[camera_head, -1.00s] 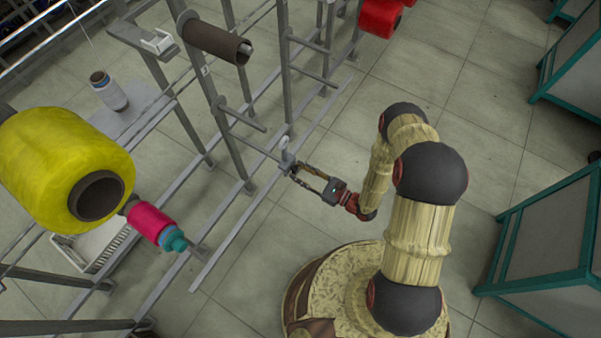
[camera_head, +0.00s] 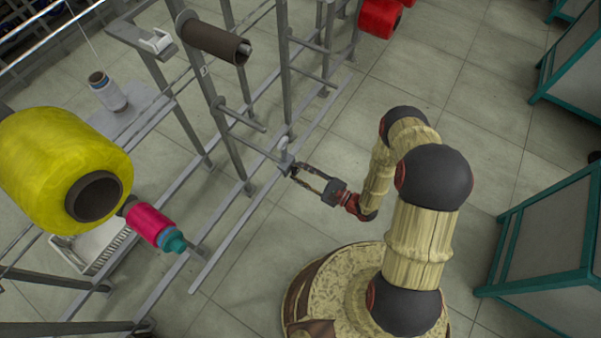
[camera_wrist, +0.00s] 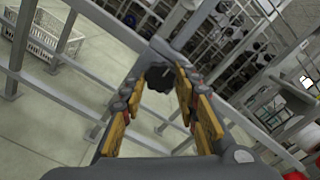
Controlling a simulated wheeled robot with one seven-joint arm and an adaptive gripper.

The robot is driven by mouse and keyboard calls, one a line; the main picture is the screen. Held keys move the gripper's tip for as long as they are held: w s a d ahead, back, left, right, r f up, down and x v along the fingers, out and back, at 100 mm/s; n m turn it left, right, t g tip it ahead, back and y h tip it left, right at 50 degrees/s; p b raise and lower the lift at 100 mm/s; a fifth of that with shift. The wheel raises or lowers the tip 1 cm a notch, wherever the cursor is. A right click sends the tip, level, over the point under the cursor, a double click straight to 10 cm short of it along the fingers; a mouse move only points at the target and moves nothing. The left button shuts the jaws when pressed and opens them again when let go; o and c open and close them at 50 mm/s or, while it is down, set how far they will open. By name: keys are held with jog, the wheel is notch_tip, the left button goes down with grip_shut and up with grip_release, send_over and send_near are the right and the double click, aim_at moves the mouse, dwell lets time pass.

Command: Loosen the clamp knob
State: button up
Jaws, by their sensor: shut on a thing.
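The clamp knob (camera_wrist: 160,77) is a dark, lobed knob between my fingertips in the wrist view. It sits on the small grey clamp (camera_head: 285,158) at the end of a horizontal bar on the frame. My gripper (camera_head: 295,171) reaches the clamp from the right, and its yellow-sided fingers also show in the wrist view (camera_wrist: 160,84). The fingers are shut on the knob, one on each side. In the head view the knob is small and largely covered by the fingertips.
The grey metal frame (camera_head: 230,140) carries a brown tube (camera_head: 210,38), a large yellow bobbin (camera_head: 50,160) and a pink spool (camera_head: 150,224). A white crate (camera_head: 95,247) lies low at the left. Teal-edged cabinets (camera_head: 545,240) stand at the right.

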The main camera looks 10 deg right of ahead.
jog(key=shift+s+f, duration=0.1)
jog(key=shift+f, duration=0.05)
jog(key=o, duration=1.1)
jog(key=shift+o, duration=0.3)
jog(key=v, duration=1.2)
